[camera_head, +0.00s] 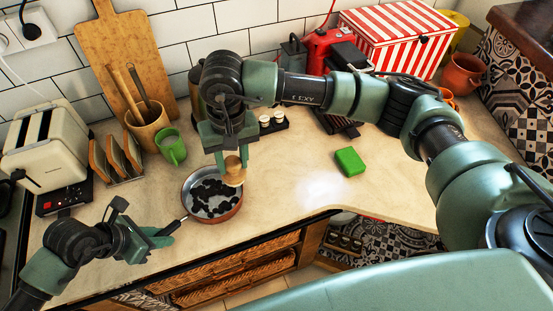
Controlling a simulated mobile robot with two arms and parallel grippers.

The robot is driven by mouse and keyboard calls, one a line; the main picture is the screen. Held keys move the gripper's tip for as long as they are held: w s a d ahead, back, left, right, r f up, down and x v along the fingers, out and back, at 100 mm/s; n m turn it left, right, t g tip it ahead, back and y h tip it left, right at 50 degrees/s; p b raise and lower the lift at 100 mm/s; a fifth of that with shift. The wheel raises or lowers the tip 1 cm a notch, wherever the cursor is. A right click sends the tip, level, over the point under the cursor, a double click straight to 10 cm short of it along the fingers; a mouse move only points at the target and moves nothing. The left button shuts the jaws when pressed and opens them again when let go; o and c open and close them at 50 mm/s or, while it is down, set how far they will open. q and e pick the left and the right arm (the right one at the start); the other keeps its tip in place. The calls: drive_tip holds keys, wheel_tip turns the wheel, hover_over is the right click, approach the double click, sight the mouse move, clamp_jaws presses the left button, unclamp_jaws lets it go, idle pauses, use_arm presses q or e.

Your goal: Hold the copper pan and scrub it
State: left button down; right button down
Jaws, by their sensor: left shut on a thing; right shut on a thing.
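The copper pan (239,207) sits near the front edge of the counter, with dark blotches over its pale inner surface. Its dark handle (178,224) points to the lower left. My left gripper (164,236) is shut on this handle; part of the grip is hard to make out. My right gripper (231,153) points down over the pan's upper right rim. It is shut on a light wooden scrubbing brush (234,175). The brush is at the pan's upper right side; I cannot tell whether it touches the pan.
A green sponge (350,161) lies on the counter to the right. A green mug (171,147), a utensil pot (148,128) and a toaster (45,146) stand to the left. A red-striped box (395,38) is at the back. Counter between pan and sponge is clear.

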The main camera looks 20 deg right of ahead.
drive_tip(key=w+a+f, duration=0.2)
drive_tip(key=w+a, duration=0.1)
drive_tip(key=a, duration=0.4)
drive_tip(key=shift+w+d+f, duration=0.1)
drive_tip(key=shift+f, duration=1.95)
drive_tip(key=shift+d+f, duration=0.1)
drive_tip(key=shift+f, duration=1.95)
drive_tip(key=shift+f, duration=0.55)
drive_tip(key=shift+d, duration=0.15)
drive_tip(key=shift+d+r, duration=0.1)
drive_tip(key=shift+d, duration=1.3)
drive_tip(key=shift+w+a, duration=0.2)
drive_tip(key=shift+w, duration=0.3)
drive_tip(key=shift+w+a, duration=0.15)
drive_tip(key=shift+w, duration=0.35)
drive_tip(key=shift+f, duration=0.2)
drive_tip(key=shift+a, duration=0.15)
